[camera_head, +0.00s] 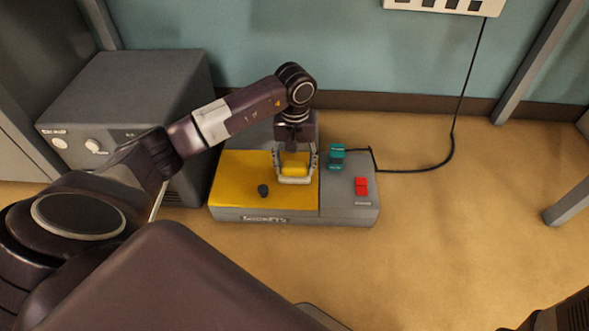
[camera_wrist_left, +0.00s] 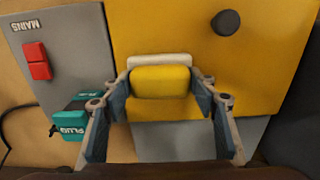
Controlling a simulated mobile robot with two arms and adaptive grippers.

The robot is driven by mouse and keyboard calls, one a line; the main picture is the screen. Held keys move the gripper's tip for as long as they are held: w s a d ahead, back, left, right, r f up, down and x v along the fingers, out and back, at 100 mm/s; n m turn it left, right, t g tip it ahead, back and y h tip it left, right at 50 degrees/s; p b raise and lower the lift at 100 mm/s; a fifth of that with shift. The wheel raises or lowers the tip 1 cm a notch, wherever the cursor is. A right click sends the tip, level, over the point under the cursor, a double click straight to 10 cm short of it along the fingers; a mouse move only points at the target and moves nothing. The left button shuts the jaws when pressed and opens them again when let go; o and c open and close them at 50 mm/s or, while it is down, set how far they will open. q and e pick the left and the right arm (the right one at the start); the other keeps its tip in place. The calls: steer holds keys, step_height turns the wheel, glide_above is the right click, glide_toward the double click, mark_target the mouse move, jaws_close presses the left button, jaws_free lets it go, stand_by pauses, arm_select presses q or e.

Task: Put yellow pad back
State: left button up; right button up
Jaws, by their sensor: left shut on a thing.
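The yellow pad (camera_head: 294,170) is between the fingers of my left gripper (camera_head: 295,163), over the yellow panel (camera_head: 240,175) of a grey machine on the floor. In the left wrist view the yellow pad (camera_wrist_left: 160,81) has a pale strip (camera_wrist_left: 160,61) along its far edge. My left gripper (camera_wrist_left: 160,97) is shut on the pad, one finger at each side. I cannot tell whether the pad touches the panel below it. My right gripper is not in view.
The machine carries a black knob (camera_head: 263,190), a teal plug (camera_head: 338,156) and a red switch (camera_head: 361,186). A black cable runs from the plug side to a white wall socket strip (camera_head: 445,5). A grey box (camera_head: 130,110) stands at the left.

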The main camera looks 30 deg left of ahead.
mark_target(294, 165)
arm_select(q)
steer(key=shift+r, duration=0.1)
steer(key=shift+f, duration=0.2)
steer(key=o, duration=1.1)
step_height(294, 165, up, 12)
steer(key=p, duration=0.8)
steer(key=shift+r+p, duration=0.2)
steer(key=shift+p, duration=0.2)
